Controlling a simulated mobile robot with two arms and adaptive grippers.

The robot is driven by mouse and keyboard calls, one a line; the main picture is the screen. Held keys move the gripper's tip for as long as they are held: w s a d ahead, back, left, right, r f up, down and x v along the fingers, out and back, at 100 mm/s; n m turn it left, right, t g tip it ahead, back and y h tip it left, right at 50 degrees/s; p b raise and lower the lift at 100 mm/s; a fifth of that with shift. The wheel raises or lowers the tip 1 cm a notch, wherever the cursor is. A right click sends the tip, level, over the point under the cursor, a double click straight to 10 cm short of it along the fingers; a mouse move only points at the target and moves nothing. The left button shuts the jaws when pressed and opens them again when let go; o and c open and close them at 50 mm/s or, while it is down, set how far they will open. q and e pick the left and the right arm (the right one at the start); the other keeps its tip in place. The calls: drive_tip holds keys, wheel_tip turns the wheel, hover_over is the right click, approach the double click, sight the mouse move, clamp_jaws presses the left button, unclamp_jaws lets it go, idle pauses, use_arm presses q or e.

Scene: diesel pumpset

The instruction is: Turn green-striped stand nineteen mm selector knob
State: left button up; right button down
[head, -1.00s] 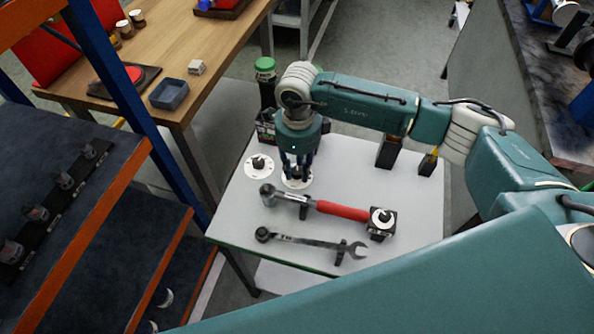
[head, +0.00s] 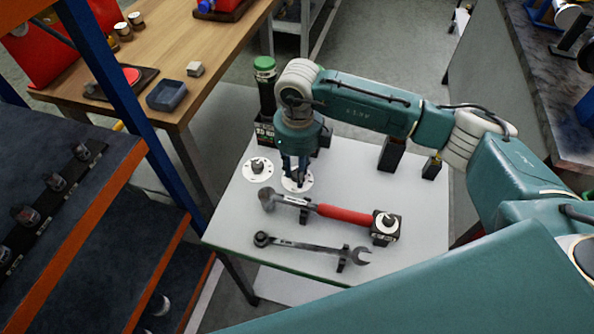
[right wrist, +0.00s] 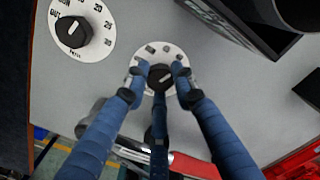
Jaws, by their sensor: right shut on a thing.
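The white-topped stand (head: 400,215) has a thin green stripe along its front edge. A dark selector knob (right wrist: 160,77) sits on a round white dial (head: 297,183) near the stand's left part. My right gripper (head: 297,180) points straight down over this dial, and its blue fingers (right wrist: 159,80) are closed around the knob in the right wrist view. The markings on this dial are mostly hidden or too small to read. A second dark knob (head: 258,165) on a numbered white dial (right wrist: 98,18) stands free to the left. My left gripper is not in view.
A red-handled hammer-like tool (head: 340,211) and an open-ended wrench (head: 310,245) lie just in front of the gripper. A black block with a knob (head: 386,228) stands at right. A dark green-capped cylinder (head: 265,85) and black holders (head: 391,155) stand behind.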

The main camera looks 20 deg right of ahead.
drive_tip(key=shift+s+d, duration=0.15)
drive_tip(key=shift+d, duration=0.05)
drive_tip(key=c, duration=1.5)
unclamp_jaws()
drive_tip(key=shift+o, duration=0.3)
drive_tip(key=shift+s, duration=0.1)
drive_tip(key=shift+r, duration=0.1)
drive_tip(key=shift+a+r, duration=0.1)
drive_tip(key=shift+r, duration=0.2)
wheel_tip(320, 180, up, 11)
drive_tip(key=shift+r, duration=0.15)
